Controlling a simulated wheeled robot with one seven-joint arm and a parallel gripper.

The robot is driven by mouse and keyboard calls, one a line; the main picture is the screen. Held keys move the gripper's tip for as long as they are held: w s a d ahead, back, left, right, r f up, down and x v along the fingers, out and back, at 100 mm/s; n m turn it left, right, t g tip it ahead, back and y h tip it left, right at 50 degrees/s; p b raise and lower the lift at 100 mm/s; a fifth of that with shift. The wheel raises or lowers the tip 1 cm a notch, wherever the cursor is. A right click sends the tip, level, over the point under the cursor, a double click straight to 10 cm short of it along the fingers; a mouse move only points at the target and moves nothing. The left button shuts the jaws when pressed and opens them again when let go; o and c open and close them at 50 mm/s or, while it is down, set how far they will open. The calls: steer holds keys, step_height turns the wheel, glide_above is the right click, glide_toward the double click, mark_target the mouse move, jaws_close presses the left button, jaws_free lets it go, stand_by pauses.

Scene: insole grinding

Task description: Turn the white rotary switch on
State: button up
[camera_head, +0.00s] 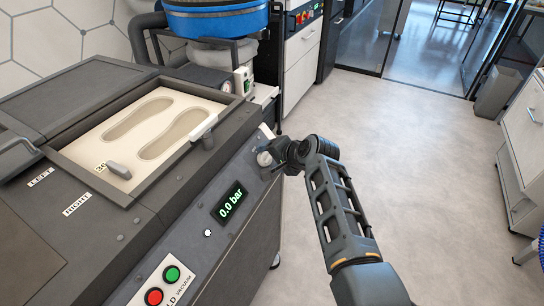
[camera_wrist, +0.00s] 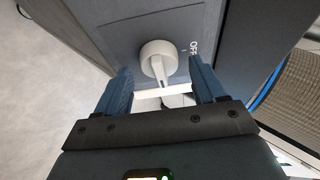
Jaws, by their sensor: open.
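The white rotary switch (camera_wrist: 158,58) is a round knob with a pointer handle on the grey machine panel, seen in the wrist view. Its handle points towards my gripper, and the label "OFF" (camera_wrist: 193,47) stands beside it. In the head view the switch (camera_head: 264,158) is at the far end of the machine's front panel. My gripper (camera_wrist: 162,86) is open, with one blue finger on each side of the handle end. I cannot tell whether either finger touches it. In the head view my gripper (camera_head: 273,157) is at the switch, its fingers partly hidden.
The panel carries a display reading 0.0 bar (camera_head: 230,203), a green button (camera_head: 172,274) and a red button (camera_head: 154,297). A tray with two insole shapes (camera_head: 104,166) lies on top of the machine. The floor (camera_head: 400,130) to the right is clear.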

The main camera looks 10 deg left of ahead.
steer(key=v, duration=0.7)
steer(key=shift+s+d+r+p, duration=0.25)
steer(key=shift+p, duration=0.05)
steer(key=shift+f, duration=0.1)
stand_by(0.3)
